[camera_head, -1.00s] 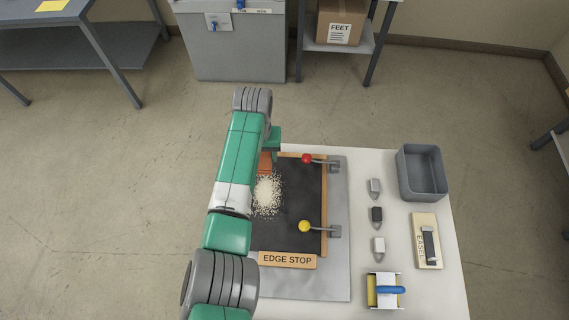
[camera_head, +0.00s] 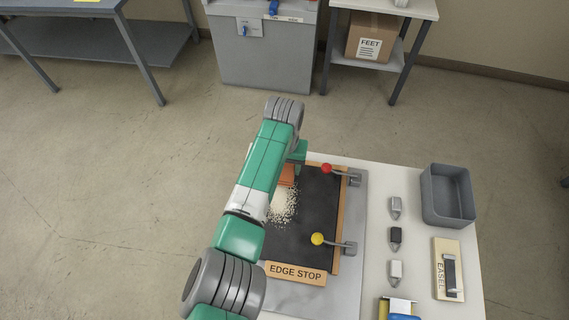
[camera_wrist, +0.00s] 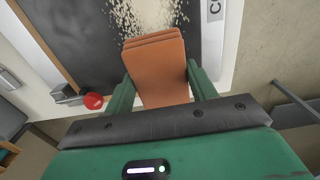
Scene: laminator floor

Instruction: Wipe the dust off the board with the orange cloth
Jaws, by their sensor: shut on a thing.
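The orange cloth (camera_wrist: 157,68) is a folded pad between the two green fingers of my gripper (camera_wrist: 160,88) in the wrist view. My gripper is shut on it. In the head view a small part of the cloth (camera_head: 287,176) shows beside my arm, at the far part of the board. The black board (camera_head: 318,210) has a wooden edge and lies on a grey plate. Pale dust (camera_head: 283,204) is heaped and scattered on the board, on the near side of the cloth. The dust also shows just beyond the cloth in the wrist view (camera_wrist: 140,14). My arm hides the board's left part.
A red-knobbed clamp (camera_head: 327,169) and a yellow-knobbed clamp (camera_head: 317,239) stand at the board's right edge. The EDGE STOP bar (camera_head: 295,273) lies at the near edge.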

